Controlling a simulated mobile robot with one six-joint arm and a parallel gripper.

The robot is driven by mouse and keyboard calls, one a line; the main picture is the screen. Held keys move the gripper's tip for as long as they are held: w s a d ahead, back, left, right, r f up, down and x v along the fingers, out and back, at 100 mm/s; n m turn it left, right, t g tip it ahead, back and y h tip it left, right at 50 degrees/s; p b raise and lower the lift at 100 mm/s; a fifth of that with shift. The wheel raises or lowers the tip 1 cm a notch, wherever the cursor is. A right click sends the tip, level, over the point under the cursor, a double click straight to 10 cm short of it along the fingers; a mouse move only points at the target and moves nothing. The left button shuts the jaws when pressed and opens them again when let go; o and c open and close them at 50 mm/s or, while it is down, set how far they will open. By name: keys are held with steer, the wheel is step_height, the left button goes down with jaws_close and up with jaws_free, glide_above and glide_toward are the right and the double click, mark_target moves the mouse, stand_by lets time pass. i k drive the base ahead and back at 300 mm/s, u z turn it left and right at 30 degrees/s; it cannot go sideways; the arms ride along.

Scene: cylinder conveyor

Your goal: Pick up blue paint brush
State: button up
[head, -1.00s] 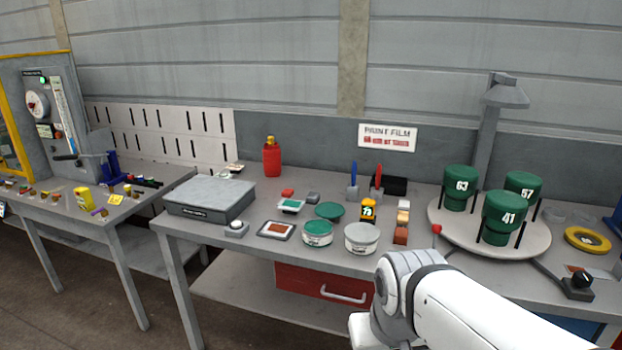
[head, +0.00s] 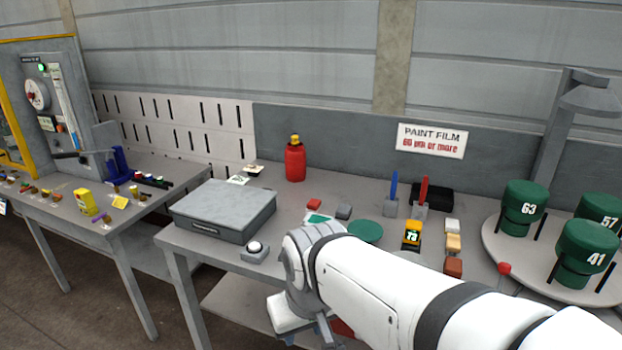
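A blue upright handle, which looks like the blue paint brush (head: 394,186), stands in a small grey holder (head: 391,208) towards the back of the workbench. A similar red upright handle (head: 424,190) stands in its own grey holder just to the right. My white arm reaches in from the lower right across the front of the bench. Its end, with part of my gripper (head: 322,335), is low at the bench's front edge, left of and nearer than the blue brush. The fingers are mostly hidden or cut off, so their opening does not show.
A grey box (head: 222,210) and a red bottle (head: 295,162) stand at the left. A yellow gauge (head: 412,236) and small blocks (head: 453,243) lie in front of the brushes. A turntable (head: 496,240) with green cylinders fills the right. My arm covers the bench's front middle.

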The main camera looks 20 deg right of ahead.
mark_target(394, 183)
steer(key=z, duration=0.3)
steer(key=i, duration=1)
steer(key=z, duration=0.65)
